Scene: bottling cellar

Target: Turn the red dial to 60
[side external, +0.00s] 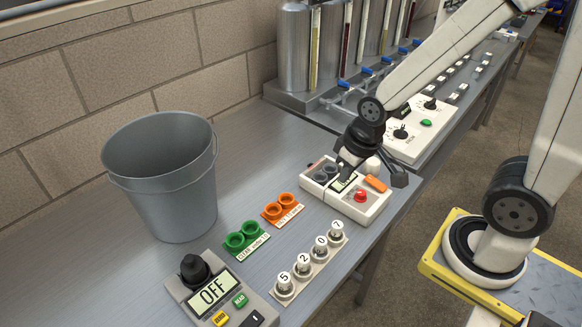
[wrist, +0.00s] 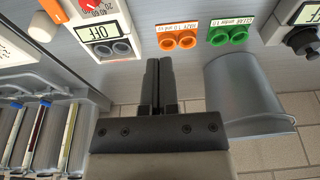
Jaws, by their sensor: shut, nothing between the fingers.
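The red dial (side external: 361,196) sits on top of a white box (side external: 375,212) near the bench's right edge. In the wrist view the dial (wrist: 91,3) is cut by the top edge, with printed numbers including 20, 40 and 60 beside it. I cannot tell where its pointer stands. The box's display (wrist: 104,31) reads OFF upside down in the wrist view. My gripper (wrist: 159,62) is shut and empty, its two fingers side by side. In the side view my gripper (side external: 345,165) is over the far part of the box, apart from the dial, and partly covers the display.
An orange handle (side external: 375,184) sits beside the dial. A grey bucket (side external: 165,185) stands at left. Orange cups (side external: 282,208), green cups (side external: 247,239), a numbered vial rack (side external: 310,265) and another OFF device (side external: 215,290) are in front. Metal tanks (side external: 293,50) stand behind.

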